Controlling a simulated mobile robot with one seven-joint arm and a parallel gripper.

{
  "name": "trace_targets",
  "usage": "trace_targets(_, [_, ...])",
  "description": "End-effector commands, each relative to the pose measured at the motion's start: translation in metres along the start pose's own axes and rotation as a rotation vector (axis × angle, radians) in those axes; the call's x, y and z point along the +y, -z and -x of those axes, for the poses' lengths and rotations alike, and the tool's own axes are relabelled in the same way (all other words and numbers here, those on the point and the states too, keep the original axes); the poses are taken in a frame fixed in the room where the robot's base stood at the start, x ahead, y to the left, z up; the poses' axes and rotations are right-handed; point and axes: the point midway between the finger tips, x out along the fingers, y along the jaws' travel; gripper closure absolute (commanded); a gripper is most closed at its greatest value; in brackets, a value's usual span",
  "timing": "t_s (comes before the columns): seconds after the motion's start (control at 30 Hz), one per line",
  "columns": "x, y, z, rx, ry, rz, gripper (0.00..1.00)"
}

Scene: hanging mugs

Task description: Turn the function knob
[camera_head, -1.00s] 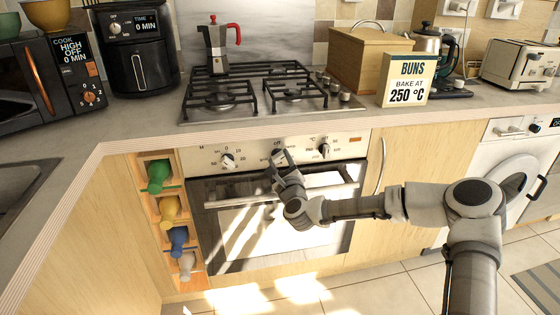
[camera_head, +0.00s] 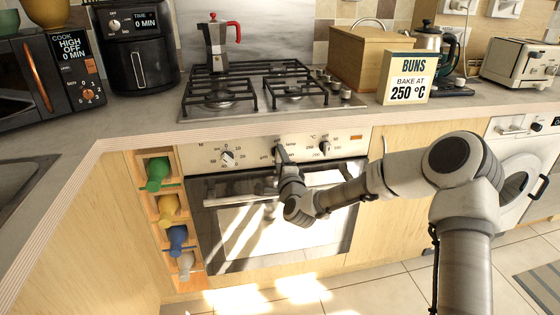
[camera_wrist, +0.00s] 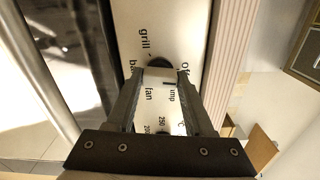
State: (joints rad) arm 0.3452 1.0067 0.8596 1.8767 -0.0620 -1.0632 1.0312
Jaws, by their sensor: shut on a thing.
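The function knob (camera_wrist: 158,62) is the middle of three knobs on the oven's control panel (camera_head: 250,153). In the wrist view, its dark rim and part of its pale face show between my fingertips. The labels grill, fan, lamp and Off lie around it, partly covered. My gripper (camera_wrist: 159,78) is shut on this knob, one finger on each side. In the head view, my gripper (camera_head: 279,152) hides most of the knob. I cannot make out which label the knob points to.
The left oven knob (camera_head: 228,158) and the right one (camera_head: 324,148) flank my gripper. The oven door handle (camera_head: 235,199) runs just below. The worktop edge (camera_head: 250,130) overhangs above the panel. A sign (camera_head: 407,78) reads BUNS, BAKE AT 250 °C.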

Motion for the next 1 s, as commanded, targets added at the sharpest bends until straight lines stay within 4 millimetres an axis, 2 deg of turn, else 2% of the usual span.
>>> trace_targets(0.3, [0.0017, 0.0021, 0.0003, 0.004, -0.003, 0.120, 1.00])
trace_targets(0.83, [0.0013, 0.0024, 0.0003, 0.004, -0.003, 0.144, 1.00])
trace_targets(0.87, [0.0013, 0.0024, 0.0003, 0.004, -0.003, 0.144, 0.46])
trace_targets(1.0, [0.0010, 0.0019, 0.0002, 0.003, -0.002, 0.143, 0.21])
